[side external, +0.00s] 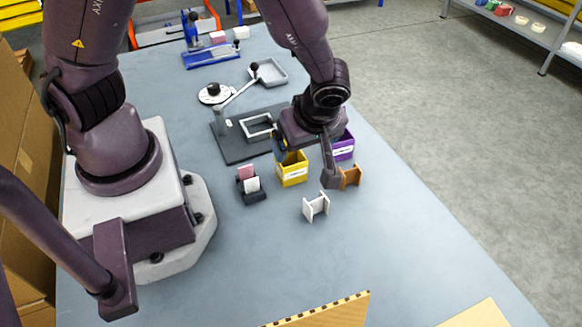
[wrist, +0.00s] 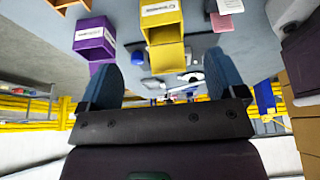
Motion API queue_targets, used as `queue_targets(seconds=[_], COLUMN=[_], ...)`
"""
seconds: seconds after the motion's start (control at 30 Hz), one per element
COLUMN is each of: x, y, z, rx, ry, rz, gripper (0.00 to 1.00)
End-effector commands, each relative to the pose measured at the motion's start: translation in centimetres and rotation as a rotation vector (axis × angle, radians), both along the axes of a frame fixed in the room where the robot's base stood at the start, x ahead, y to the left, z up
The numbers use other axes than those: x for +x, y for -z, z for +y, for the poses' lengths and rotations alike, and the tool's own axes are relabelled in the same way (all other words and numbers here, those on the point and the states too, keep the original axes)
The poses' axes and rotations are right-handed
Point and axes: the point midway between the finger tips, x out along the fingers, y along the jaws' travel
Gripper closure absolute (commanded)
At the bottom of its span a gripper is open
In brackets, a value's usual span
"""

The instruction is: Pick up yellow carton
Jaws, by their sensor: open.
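The yellow carton (side external: 293,174) stands upright on the blue-grey table, open at the top, with a white label on its front. In the wrist view the yellow carton (wrist: 162,22) is ahead of the fingers, in the gap between them. My gripper (side external: 305,160) is open and low over the table at the carton, one finger on either side of it in the side view. In the wrist view both blue fingers of the gripper (wrist: 165,78) are wide apart with nothing held. I cannot tell whether a finger touches the carton. The gripper partly hides the carton's top.
A purple carton (side external: 344,148) stands close behind, right of the gripper. A small black holder (side external: 252,195) with pink and white cards is left. A dark fixture plate (side external: 237,148) lies behind. The front table is mostly clear.

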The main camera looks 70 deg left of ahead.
Motion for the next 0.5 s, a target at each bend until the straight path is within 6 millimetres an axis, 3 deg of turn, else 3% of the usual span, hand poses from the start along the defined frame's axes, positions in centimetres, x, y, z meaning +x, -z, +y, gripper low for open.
queue_targets(seconds=[0.2, 0.5], x=[-0.1, -0.1], y=[3.9, 6.2], z=[1.8, 2.8], rx=[0.003, 0.001], ry=[-0.003, 0.000], rz=[0.007, 0.005], gripper=[0.11, 0.11])
